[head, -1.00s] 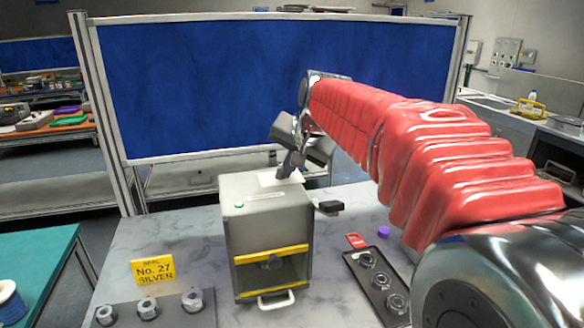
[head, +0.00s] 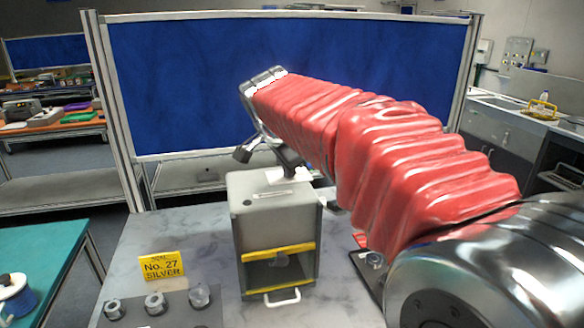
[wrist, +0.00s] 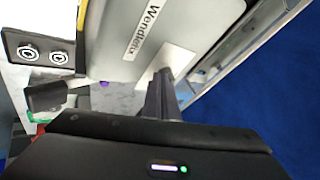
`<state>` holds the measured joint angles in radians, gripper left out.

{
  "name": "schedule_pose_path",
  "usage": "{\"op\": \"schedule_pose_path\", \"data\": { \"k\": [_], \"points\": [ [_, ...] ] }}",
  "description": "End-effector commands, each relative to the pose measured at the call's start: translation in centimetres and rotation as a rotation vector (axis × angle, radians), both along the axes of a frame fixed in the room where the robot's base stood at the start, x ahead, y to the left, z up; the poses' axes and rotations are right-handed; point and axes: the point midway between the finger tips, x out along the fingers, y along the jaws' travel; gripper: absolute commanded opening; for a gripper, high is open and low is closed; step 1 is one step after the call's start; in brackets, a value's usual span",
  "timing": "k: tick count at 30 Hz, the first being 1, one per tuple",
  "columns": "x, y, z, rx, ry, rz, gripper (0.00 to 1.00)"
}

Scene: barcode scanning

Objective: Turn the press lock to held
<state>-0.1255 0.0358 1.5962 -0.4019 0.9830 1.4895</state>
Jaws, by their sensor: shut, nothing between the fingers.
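The press (head: 275,215) is a grey box on the marbled table, with yellow bars across its open front and a white handle (head: 282,298) low down. A small dark spot (head: 248,202) sits on its top. A dark block (wrist: 45,96) stands out beside the press in the wrist view; in the head view it is mostly behind my arm. I cannot tell which part is the lock. My gripper (head: 292,170) is shut and empty over the press's rear top, by a white patch (head: 302,174). Its dark fingers (wrist: 160,98) show by that patch in the wrist view; contact is unclear.
A yellow sign (head: 162,267) reading "No. 27 SILVER" stands left of the press, behind a tray with several metal fittings (head: 156,303). Another dark tray (wrist: 38,50) of fittings lies on the other side. A blue partition (head: 200,90) rises behind the table.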

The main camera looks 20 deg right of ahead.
Motion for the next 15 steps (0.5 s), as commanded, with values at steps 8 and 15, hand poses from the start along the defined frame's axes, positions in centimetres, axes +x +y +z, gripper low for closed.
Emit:
{"op": "schedule_pose_path", "data": {
  "k": [8,15],
  "points": [
    [0.18,0.60,-0.01,0.000,0.001,0.007,0.00],
    [0.36,0.95,0.00,0.002,-0.001,0.009,0.00]
  ]
}}
